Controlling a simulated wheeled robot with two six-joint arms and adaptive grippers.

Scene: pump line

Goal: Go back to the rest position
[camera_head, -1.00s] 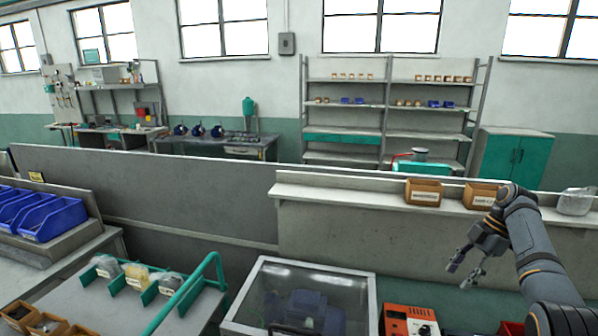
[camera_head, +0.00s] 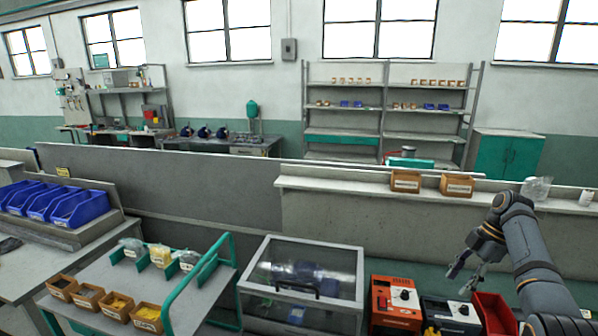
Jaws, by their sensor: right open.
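My right gripper (camera_head: 467,281) is at the right, on the arm that comes in from the lower right. Its fingers point down and left. It is open, with nothing between the fingers. It hangs in front of the grey ledge wall, above the red bin and the dark box in the picture. My left gripper is not in view.
A clear-lidded case (camera_head: 303,280) stands at bottom centre, beside an orange device (camera_head: 396,303) and a red bin (camera_head: 494,314). A green-railed cart (camera_head: 200,305) carries small bins. Blue bins (camera_head: 82,209) stand left. Labelled boxes (camera_head: 406,182) sit on the ledge (camera_head: 330,186).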

